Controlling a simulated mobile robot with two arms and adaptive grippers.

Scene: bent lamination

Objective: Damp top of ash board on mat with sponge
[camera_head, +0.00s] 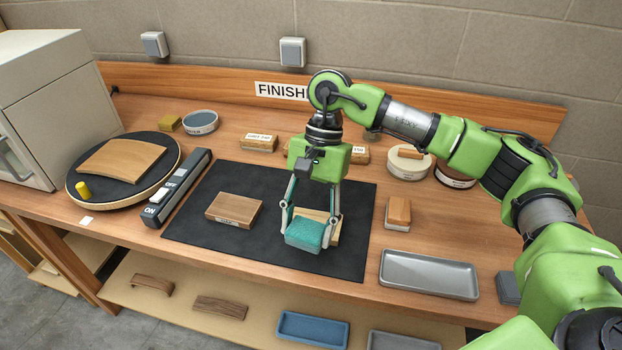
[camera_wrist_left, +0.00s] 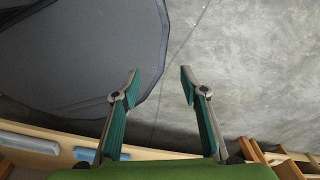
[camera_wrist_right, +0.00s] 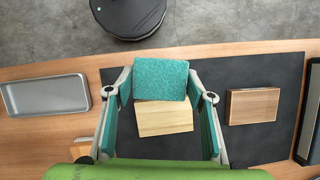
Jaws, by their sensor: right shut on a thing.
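The teal sponge (camera_head: 305,233) is held between the fingers of my right gripper (camera_head: 308,222), which is shut on it above the mat. In the right wrist view the sponge (camera_wrist_right: 160,79) overlaps the edge of a pale board, the ash board by its look (camera_wrist_right: 165,118). The pale board lies flat on the black mat (camera_head: 348,250), partly hidden by the sponge in the head view (camera_head: 333,235). I cannot tell whether sponge and board touch. My left gripper (camera_wrist_left: 160,82) is open and empty in the left wrist view, over the floor.
A browner labelled board (camera_head: 234,208) lies on the mat to the left. A switch bar (camera_head: 178,188) and a turntable (camera_head: 165,165) with a curved board stand further left. A grey tray (camera_head: 429,275) and a wood-topped block (camera_head: 398,211) are to the right.

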